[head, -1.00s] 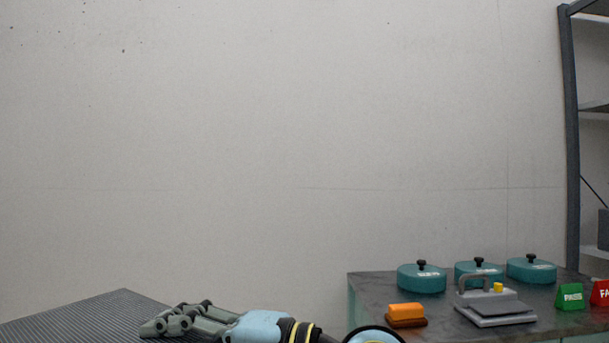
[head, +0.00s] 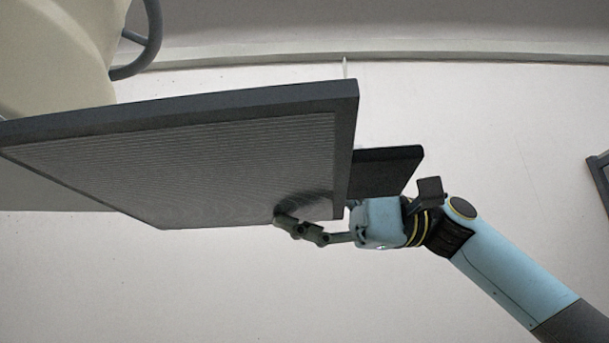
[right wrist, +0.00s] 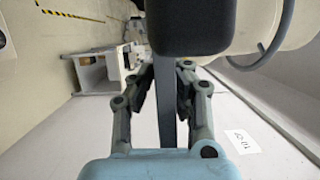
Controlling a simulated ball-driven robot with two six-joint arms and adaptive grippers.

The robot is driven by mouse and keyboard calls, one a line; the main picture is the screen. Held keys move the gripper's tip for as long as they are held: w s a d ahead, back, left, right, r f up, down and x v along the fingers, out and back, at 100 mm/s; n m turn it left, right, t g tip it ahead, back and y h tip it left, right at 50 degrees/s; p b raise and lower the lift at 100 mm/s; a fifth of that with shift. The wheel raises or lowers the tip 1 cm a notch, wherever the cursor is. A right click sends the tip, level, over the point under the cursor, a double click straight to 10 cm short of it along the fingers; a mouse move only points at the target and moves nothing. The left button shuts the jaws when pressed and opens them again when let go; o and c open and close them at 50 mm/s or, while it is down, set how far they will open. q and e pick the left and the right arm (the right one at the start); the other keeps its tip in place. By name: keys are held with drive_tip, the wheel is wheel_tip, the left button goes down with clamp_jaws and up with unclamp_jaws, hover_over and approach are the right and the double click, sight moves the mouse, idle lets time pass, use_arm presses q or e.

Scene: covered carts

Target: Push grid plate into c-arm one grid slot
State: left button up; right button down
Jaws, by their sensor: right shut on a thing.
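The grid plate (head: 190,160), a large dark-framed panel with a finely ribbed face, is tilted in the head view. My right gripper (head: 310,226) is shut on its lower right edge. One finger shows on the ribbed face; the other is hidden behind the plate. In the right wrist view my right gripper (right wrist: 168,78) has the plate (right wrist: 167,115) edge-on between its fingers. The c-arm's beige body (head: 55,55) is at the upper left, behind the plate. The grid slot cannot be made out. My left gripper is out of view.
A smaller dark slab (head: 390,170) shows behind the plate's right edge. A grey curved handle (head: 150,45) is on the beige body. A dark rounded block (right wrist: 190,25) covers the top of the right wrist view. The wall (head: 500,130) right of the plate looks clear.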

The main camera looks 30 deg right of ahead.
drive_tip(key=shift+s+d+r+g+y, duration=0.1)
drive_tip(key=shift+s+r+g+y, duration=0.15)
drive_tip(key=shift+r, duration=0.4)
drive_tip(key=shift+s+d+r+g+y, duration=0.15)
drive_tip(key=shift+s+r, duration=0.2)
drive_tip(key=shift+r, duration=0.25)
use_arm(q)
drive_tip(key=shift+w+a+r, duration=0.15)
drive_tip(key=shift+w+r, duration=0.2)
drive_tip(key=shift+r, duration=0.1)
use_arm(e)
drive_tip(key=shift+a, duration=0.1)
drive_tip(key=shift+f+b, duration=0.2)
drive_tip(key=shift+b, duration=0.1)
drive_tip(key=a+p, duration=0.1)
drive_tip(key=p, duration=0.1)
drive_tip(key=w+a+p, duration=0.1)
drive_tip(key=p, duration=0.1)
drive_tip(key=w+a+p, duration=0.1)
drive_tip(key=p, duration=0.1)
drive_tip(key=shift+r+n, duration=0.3)
drive_tip(key=shift+r, duration=0.05)
drive_tip(key=shift+w+a+p, duration=0.4)
drive_tip(key=shift+a+p, duration=0.15)
drive_tip(key=shift+p, duration=0.05)
drive_tip(key=shift+w+a+f+p, duration=0.2)
drive_tip(key=shift+a+p, duration=0.1)
drive_tip(key=shift+p, duration=0.05)
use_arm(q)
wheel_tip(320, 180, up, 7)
